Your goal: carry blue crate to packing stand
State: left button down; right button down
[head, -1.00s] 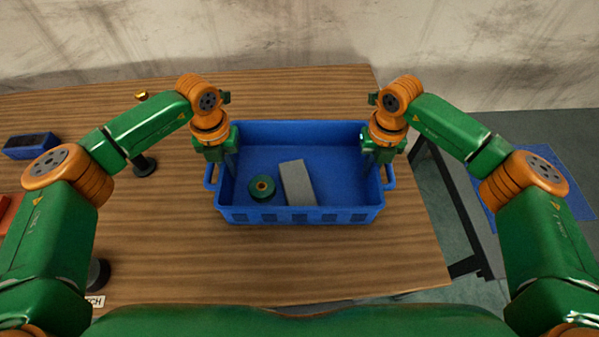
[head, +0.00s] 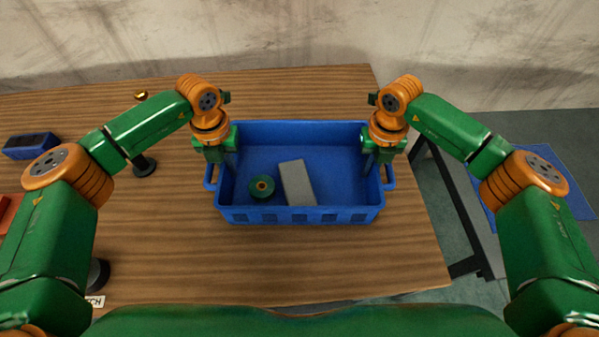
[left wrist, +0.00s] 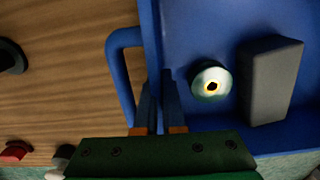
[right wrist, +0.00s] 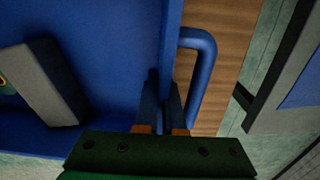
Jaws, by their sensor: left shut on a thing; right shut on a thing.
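The blue crate (head: 300,214) is on or just above the wooden table; I cannot tell which. It holds a green ring-shaped part (head: 262,188) and a grey block (head: 297,183). My left gripper (head: 228,170) is shut on the crate's left wall, beside the loop handle, and shows in the left wrist view (left wrist: 158,95). My right gripper (head: 372,168) is shut on the right wall, inside the right handle, also in the right wrist view (right wrist: 163,90). A grey stand with a blue top (head: 555,185) is at the right, beyond the table edge, partly hidden by my right arm.
The wooden table (head: 330,262) is bare in front of the crate. At the left are a small blue bin (head: 30,146), a black knob-like part (head: 145,166), a gold part (head: 141,96) and a red piece (head: 8,213). A gap shows between table and stand.

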pick_arm(q)
jog(key=shift+r, duration=0.1)
pick_arm(e)
jog(key=shift+r, duration=0.1)
